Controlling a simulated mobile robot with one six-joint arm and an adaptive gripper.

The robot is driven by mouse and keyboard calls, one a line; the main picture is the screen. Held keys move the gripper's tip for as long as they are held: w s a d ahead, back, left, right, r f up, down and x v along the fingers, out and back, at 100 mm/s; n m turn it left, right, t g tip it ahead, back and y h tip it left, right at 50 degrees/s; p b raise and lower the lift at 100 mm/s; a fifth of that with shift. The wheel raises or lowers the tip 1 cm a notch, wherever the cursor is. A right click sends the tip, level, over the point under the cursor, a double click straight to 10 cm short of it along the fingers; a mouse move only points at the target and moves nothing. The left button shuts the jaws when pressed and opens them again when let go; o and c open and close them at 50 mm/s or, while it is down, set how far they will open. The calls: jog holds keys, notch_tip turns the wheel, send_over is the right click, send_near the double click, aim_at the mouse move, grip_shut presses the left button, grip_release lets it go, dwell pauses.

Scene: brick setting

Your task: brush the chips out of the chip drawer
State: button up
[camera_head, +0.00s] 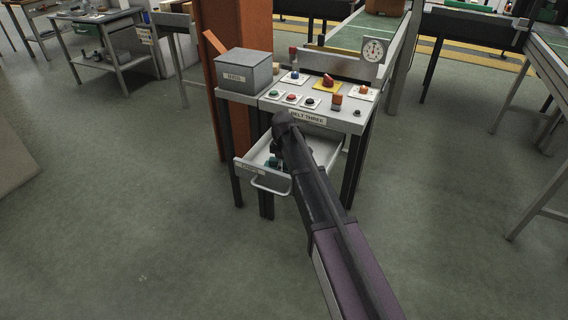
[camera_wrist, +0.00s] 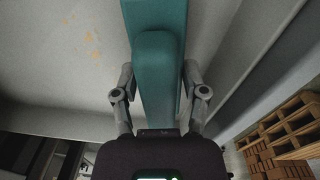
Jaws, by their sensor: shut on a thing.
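The chip drawer (camera_head: 241,165) is pulled open below the top of the belt three console. My gripper (camera_head: 275,152) reaches into the drawer from above, and my arm hides much of its right side. In the wrist view my gripper (camera_wrist: 160,88) is shut on a teal brush (camera_wrist: 158,50), with one finger on each side of it. A bit of teal also shows under the gripper in the head view. Small orange chips (camera_wrist: 92,40) lie on the pale drawer floor, left of the brush. The brush's far end is out of the wrist view.
The console top (camera_head: 350,118) carries several buttons, a red knob and an orange switch. A grey lidded box (camera_head: 247,73) stands at its left, beside an orange post (camera_head: 234,30). A round gauge (camera_head: 374,49) rises behind. The green floor left of the console is clear.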

jog(key=shift+s+a, duration=0.25)
jog(key=shift+s, duration=0.35)
jog(key=shift+w+a, duration=0.35)
jog(key=shift+a, duration=0.45)
jog(key=shift+w, duration=0.1)
jog(key=shift+w+d, duration=0.35)
jog(key=shift+w, duration=0.45)
jog(key=shift+w+d, duration=0.3)
jog(key=shift+w, duration=0.5)
jog(key=shift+w+d, duration=0.4)
jog(key=shift+w, duration=0.4)
jog(key=shift+w+d, duration=0.35)
jog(key=shift+w, duration=0.45)
